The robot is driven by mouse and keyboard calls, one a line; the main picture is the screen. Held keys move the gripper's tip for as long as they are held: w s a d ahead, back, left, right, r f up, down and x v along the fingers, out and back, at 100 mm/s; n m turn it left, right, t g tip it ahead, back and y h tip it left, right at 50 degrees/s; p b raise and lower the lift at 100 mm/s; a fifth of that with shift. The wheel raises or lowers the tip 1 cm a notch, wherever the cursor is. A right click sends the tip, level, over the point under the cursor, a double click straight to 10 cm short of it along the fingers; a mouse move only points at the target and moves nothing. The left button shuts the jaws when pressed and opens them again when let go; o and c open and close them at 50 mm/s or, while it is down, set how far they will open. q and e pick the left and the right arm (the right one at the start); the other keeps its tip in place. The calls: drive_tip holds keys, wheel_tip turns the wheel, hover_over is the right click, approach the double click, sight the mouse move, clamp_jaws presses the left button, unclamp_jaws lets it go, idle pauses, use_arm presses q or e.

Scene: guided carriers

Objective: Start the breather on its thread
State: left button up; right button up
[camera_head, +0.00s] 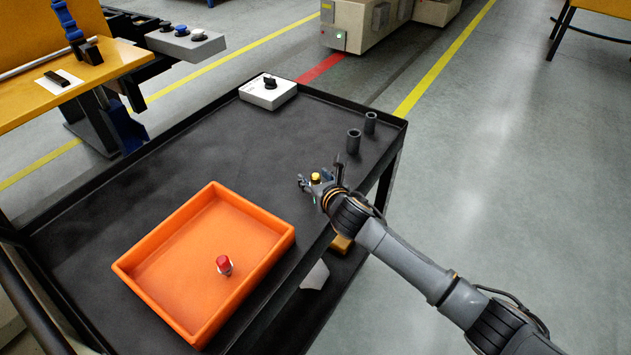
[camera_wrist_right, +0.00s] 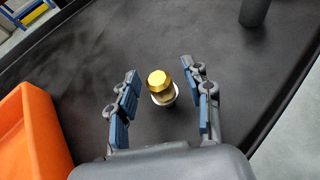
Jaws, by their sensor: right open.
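A brass hex-headed piece (camera_wrist_right: 158,82), which looks like the breather, stands on the black cart top with a pale silver ring below its head. In the head view its yellow top (camera_head: 316,177) shows near the cart's right edge. My right gripper (camera_wrist_right: 160,74) is open, with one blue-padded finger on each side of the piece and a gap to both. In the head view the right gripper (camera_head: 319,178) is low over the cart, partly hiding the piece. I cannot tell where a mating thread is. My left gripper is not in view.
An orange tray (camera_head: 122,265) holds a red-topped piece (camera_head: 224,264). Two dark cylinders (camera_head: 353,142) stand near the cart's right corner. A grey box with a black knob (camera_head: 268,93) sits at the back edge. The cart (camera_head: 215,150) has a raised rim; its middle is clear.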

drive_tip(key=shift+c, duration=0.2)
clamp_jaws()
